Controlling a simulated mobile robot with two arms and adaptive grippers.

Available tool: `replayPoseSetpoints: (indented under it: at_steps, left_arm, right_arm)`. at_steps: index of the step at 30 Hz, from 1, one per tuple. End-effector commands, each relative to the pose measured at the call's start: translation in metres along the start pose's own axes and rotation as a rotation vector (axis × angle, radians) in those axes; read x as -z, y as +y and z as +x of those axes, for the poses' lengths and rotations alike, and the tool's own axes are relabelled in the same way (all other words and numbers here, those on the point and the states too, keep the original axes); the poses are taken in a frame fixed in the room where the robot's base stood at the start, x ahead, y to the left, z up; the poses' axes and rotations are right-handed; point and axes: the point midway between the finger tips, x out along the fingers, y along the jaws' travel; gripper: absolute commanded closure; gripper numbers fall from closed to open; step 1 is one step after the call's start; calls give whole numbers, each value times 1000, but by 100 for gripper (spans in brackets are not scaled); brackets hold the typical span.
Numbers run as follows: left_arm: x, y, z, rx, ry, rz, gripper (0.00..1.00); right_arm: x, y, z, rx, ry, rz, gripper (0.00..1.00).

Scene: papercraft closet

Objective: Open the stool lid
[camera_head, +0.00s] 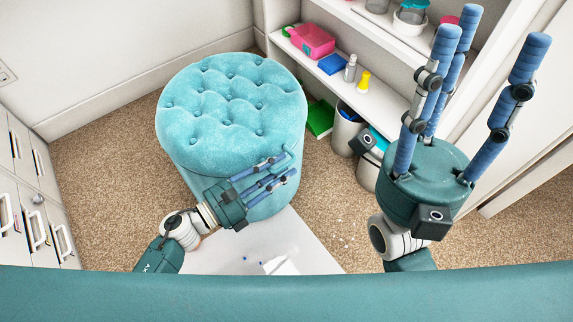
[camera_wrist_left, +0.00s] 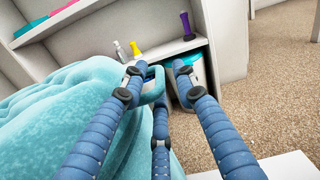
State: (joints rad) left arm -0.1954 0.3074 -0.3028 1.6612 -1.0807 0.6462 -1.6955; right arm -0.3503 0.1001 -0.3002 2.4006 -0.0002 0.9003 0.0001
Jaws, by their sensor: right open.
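The round turquoise tufted stool (camera_head: 235,100) stands upright on the carpet with its lid down. A small turquoise loop (camera_wrist_left: 153,85) at the lid's edge shows in the left wrist view. My left gripper (camera_head: 275,172) is at the stool's front right side, just below the lid's rim. Its blue fingers are spread, and the loop lies among their tips (camera_wrist_left: 158,82); I cannot tell whether they touch it. My right gripper (camera_head: 485,60) is open and empty, raised at the right with its fingers pointing up, away from the stool.
A white shelf unit (camera_head: 390,100) with a pink bin (camera_head: 312,40), bottles and waste bins below stands right of the stool. White drawers (camera_head: 30,190) are at the left. A white surface (camera_head: 260,250) with small scraps lies in front. Carpet is free left of the stool.

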Motion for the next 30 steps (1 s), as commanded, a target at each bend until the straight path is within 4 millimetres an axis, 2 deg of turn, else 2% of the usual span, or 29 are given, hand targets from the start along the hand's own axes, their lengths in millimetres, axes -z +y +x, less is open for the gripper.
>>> replayPoseSetpoints:
  at_steps: [1,6,15,20,30]
  left_arm:
    - [0,0,8,1,-2,-1,71]
    - [1,0,20,0,0,-1,71]
    - [0,0,22,-1,1,-2,71]
    - [1,0,22,0,1,-2,100]
    - [1,-1,22,2,2,-5,100]
  right_arm:
    - [0,0,-1,1,1,0,57]
    - [-1,0,-1,2,4,0,57]
    - [-1,0,-1,3,5,0,57]
    - [-1,0,-1,3,4,0,57]
    - [0,0,0,2,4,0,57]
